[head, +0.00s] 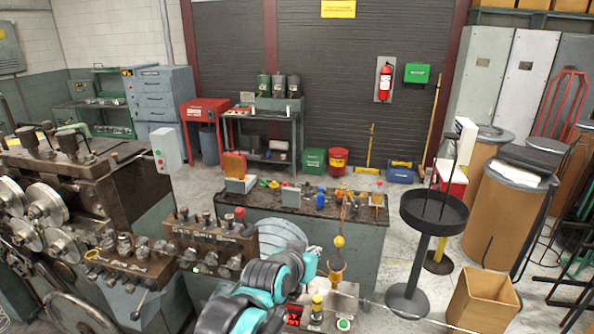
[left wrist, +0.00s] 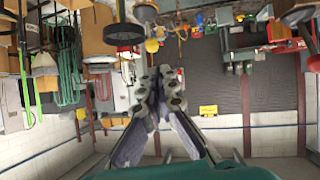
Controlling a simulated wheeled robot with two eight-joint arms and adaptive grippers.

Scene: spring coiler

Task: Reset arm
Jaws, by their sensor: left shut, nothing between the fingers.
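My left arm (head: 262,285), teal and dark grey, rises from the bottom middle of the head view, folded close in front of the machine's control panel. Its fingers are hard to make out there. In the left wrist view my left gripper (left wrist: 158,82) shows in the middle, its two grey fingers drawn together with nothing held. The wrist view is upside down, with the room's walls below and the floor items above. My right arm and gripper are not in view.
The spring coiler (head: 90,190) with rollers stands at left. A workbench (head: 290,204) with tools is behind my arm. A round black stand (head: 434,212) and an open cardboard box (head: 482,298) are at right. Clear floor lies between the bench and the back wall.

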